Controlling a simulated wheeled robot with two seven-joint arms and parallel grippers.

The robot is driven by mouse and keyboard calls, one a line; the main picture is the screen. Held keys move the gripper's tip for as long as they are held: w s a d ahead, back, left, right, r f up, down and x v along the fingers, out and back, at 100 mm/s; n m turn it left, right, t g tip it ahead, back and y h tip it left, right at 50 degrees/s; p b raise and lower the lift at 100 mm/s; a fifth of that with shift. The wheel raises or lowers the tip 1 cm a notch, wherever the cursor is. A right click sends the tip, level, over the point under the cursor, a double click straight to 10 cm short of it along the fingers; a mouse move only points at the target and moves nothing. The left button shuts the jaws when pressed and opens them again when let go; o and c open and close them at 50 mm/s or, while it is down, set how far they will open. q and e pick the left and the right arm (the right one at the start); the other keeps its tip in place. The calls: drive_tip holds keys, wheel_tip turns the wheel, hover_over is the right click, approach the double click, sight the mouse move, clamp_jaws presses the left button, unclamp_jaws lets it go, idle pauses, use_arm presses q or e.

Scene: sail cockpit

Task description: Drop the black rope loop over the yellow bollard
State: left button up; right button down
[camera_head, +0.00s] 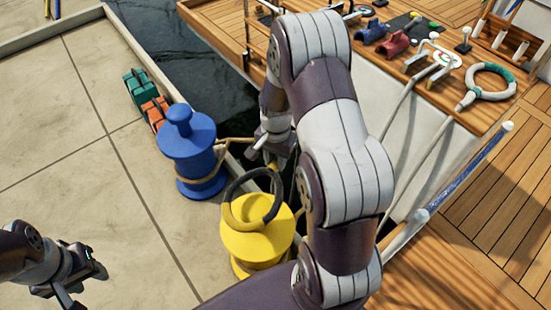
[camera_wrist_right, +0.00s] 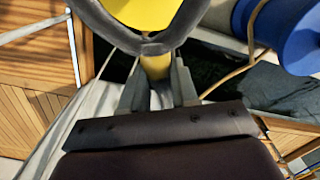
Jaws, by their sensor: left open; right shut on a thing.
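The yellow bollard (camera_head: 258,246) stands on the dock edge at the lower middle of the head view. Its yellow top (camera_wrist_right: 140,8) also shows in the right wrist view. The black rope loop (camera_head: 277,205) overlaps the bollard's top, with yellow visible through its opening. I cannot tell whether the loop is above the top or around it. My right gripper (camera_wrist_right: 157,95) is shut on the loop's yellow section, beyond the bollard; the loop (camera_wrist_right: 154,48) extends from the fingers towards the bollard. My left gripper (camera_head: 84,283) is open and empty over the dock at lower left.
A blue bollard (camera_head: 188,150) with tan rope around it stands beside the yellow one. Green (camera_head: 139,88) and orange (camera_head: 155,112) items lie behind it. Dark water (camera_head: 170,40) separates the dock from the wooden boat deck (camera_head: 490,235). A white-and-green ring (camera_head: 490,80) lies on the boat.

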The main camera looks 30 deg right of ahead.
drive_tip(key=shift+f+b, duration=0.3)
drive_tip(key=shift+f, duration=0.4)
use_arm(q)
wheel_tip(320, 180, down, 7)
drive_tip(key=b, duration=0.5)
use_arm(e)
wheel_tip(320, 180, down, 12)
drive_tip(key=shift+f, duration=0.15)
drive_tip(key=c, duration=0.8)
unclamp_jaws()
wheel_tip(320, 180, up, 12)
drive_tip(key=p, duration=0.6)
drive_tip(key=shift+d, duration=0.1)
use_arm(q)
wheel_tip(320, 180, up, 7)
use_arm(e)
drive_tip(key=shift+r, duration=0.35)
